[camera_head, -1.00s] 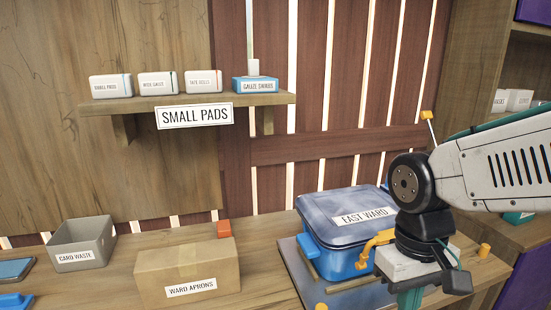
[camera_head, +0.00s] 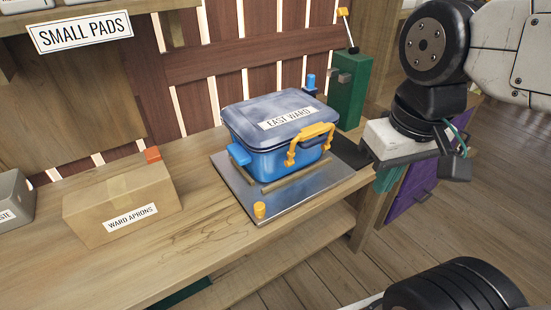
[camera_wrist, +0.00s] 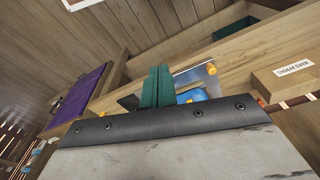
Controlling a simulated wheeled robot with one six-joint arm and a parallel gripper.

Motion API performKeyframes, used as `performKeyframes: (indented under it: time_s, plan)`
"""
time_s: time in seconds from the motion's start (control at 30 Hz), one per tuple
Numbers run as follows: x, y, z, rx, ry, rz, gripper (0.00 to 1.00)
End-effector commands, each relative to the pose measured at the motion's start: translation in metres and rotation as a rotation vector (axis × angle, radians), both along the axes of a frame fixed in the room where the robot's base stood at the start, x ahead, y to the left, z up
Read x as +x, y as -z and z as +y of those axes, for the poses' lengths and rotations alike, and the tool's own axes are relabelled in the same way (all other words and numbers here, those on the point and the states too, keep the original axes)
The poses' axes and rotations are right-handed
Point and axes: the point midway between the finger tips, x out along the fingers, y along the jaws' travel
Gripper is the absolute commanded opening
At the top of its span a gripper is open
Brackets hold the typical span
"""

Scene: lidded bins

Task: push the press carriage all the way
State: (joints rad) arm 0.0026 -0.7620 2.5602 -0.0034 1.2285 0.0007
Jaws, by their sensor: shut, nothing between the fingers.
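A blue bin (camera_head: 275,160) with a grey lid (camera_head: 270,108) labelled EAST WARD sits on a grey metal plate (camera_head: 255,202) on the bench. A yellow clasp (camera_head: 311,142) is on its front right. The plate has a yellow knob (camera_head: 260,209) at its near corner. A green housing (camera_head: 350,88) with a yellow-tipped lever stands behind the bin; I cannot tell which part is the press carriage. My gripper (camera_head: 386,180), with green fingers, is shut and empty, right of the bin and apart from it. In the wrist view its fingers (camera_wrist: 157,87) partly hide the bin (camera_wrist: 192,97).
A cardboard box (camera_head: 120,200) labelled WARD APRONS stands left of the plate. A grey bin (camera_head: 12,205) is at the far left. A shelf (camera_head: 95,12) labelled SMALL PADS hangs above. A purple panel (camera_head: 408,200) is beyond the bench's right end. Bench between box and plate is clear.

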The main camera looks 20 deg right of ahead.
Motion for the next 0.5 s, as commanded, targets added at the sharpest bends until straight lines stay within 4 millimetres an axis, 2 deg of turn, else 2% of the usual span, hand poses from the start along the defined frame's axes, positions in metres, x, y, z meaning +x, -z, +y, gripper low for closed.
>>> performKeyframes:
  time_s: [0.07,0.1,0.27,0.37,0.5]
  plan:
    - [0.0,0.0,0.0,0.0,0.0,0.0,0.0]
    - [0.0,0.0,0.0,0.0,0.0,0.0,0.06]
    - [0.003,0.007,0.005,0.0,-0.029,0.036,0.5]
    - [0.011,0.018,0.014,-0.003,-0.067,0.106,0.5]
    - [0.037,0.037,0.032,-0.013,-0.142,0.201,0.5]
